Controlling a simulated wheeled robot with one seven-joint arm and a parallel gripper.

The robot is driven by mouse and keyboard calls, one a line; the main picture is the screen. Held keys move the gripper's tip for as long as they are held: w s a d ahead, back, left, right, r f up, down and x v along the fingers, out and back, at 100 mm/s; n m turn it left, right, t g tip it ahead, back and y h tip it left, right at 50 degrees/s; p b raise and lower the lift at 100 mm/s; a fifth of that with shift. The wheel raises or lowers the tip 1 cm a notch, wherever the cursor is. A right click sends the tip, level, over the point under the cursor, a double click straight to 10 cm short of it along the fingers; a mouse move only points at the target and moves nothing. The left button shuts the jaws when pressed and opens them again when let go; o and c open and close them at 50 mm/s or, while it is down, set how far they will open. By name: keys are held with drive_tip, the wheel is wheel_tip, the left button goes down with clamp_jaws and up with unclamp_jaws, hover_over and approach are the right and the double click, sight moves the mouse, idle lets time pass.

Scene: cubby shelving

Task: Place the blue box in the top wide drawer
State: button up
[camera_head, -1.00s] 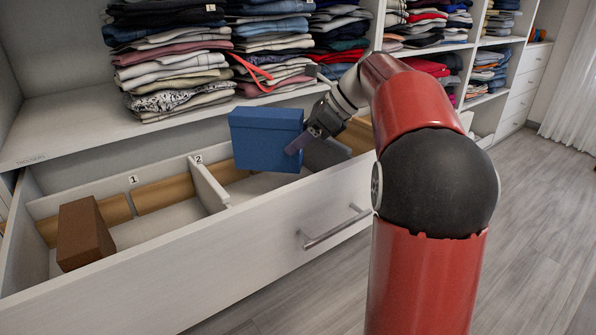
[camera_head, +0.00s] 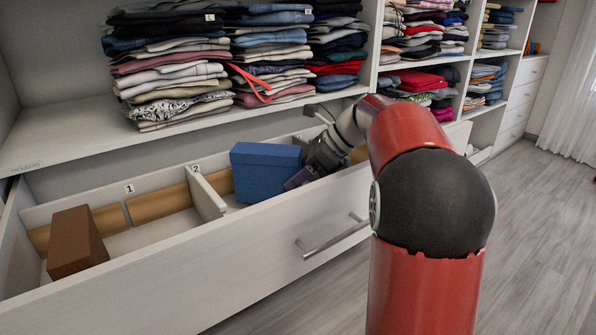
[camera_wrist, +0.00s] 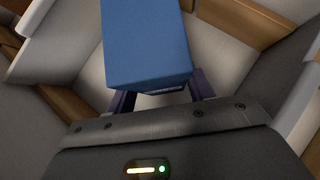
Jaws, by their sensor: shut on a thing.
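The blue box (camera_head: 264,172) is in the open wide drawer (camera_head: 215,262), in the compartment right of the divider by label 2. Its lower part is hidden by the drawer front in the head view, and its top stands above that front. My gripper (camera_head: 302,178) is shut on the right side of the box. In the wrist view the blue box (camera_wrist: 146,45) lies between my two dark fingers (camera_wrist: 160,98). Pale drawer floor shows around it. I cannot tell whether the box touches the floor.
A brown box (camera_head: 75,242) stands in the drawer's left compartment. A white divider (camera_head: 207,193) is left of the blue box. Folded trousers (camera_head: 175,65) fill the shelf above. The drawer handle (camera_head: 333,236) sticks out in front. Grey floor at the right is clear.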

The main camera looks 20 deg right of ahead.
drive_tip(key=shift+f, duration=0.3)
drive_tip(key=o, duration=1.2)
drive_tip(key=shift+r, duration=0.35)
drive_tip(key=p+v, duration=0.3)
drive_tip(key=v, duration=0.9)
drive_tip(key=shift+r, duration=0.25)
